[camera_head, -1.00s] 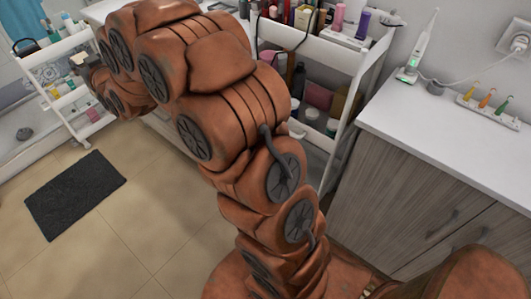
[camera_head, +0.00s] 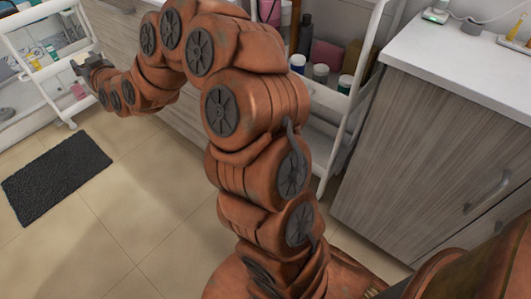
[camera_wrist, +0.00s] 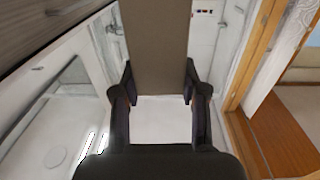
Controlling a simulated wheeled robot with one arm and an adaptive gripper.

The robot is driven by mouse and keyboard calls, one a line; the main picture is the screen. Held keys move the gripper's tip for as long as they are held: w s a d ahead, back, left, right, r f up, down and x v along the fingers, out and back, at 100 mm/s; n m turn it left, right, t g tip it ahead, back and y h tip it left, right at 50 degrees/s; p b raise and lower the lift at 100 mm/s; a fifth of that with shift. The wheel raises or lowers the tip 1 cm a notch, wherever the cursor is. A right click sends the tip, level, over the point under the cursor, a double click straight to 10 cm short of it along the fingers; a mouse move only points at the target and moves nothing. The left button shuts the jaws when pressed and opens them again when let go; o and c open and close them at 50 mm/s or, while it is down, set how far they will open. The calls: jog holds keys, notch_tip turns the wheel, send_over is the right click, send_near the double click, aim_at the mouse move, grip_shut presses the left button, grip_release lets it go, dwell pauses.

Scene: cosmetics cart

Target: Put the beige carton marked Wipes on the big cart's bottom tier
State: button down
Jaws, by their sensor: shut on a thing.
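My gripper (camera_wrist: 159,78) is shut on a beige-brown carton (camera_wrist: 156,45) in the wrist view. The carton stands out beyond the fingertips, with a finger on each side; no lettering shows on the face in view. In the head view my gripper (camera_head: 92,68) is at the upper left, in front of a white cart (camera_head: 22,20); the carton cannot be made out there. Another white tiered cart (camera_head: 333,150) stands behind my arm, partly hidden by it. I cannot tell for certain which is the big cart.
The cart behind my arm holds several bottles and jars (camera_head: 321,73). A wood-fronted cabinet (camera_head: 420,140) with a white top stands right of it. A dark mat (camera_head: 55,177) lies on the tiled floor at left. The floor around the mat is clear.

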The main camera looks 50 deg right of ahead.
notch_tip(320, 180, down, 14)
jog(key=b, duration=1.2)
jog(key=shift+r, duration=0.15)
jog(key=shift+f, duration=0.2)
jog(key=s+d+f+m+g+h, duration=0.5)
jog(key=s+d, duration=0.5)
jog(key=d, duration=0.8)
jog(key=s+d+f+m+g+h, duration=0.6)
jog(key=s+d+f+m+g, duration=0.3)
jog(key=d, duration=1)
jog(key=s+d+f+m+g+h, duration=0.6)
jog(key=s+d+f+m+g, duration=0.2)
jog(key=d, duration=1.1)
jog(key=s+f+g, duration=0.2)
jog(key=s+f, duration=0.1)
jog(key=shift+s+d, duration=0.15)
jog(key=shift+s, duration=0.05)
jog(key=shift+f, duration=0.15)
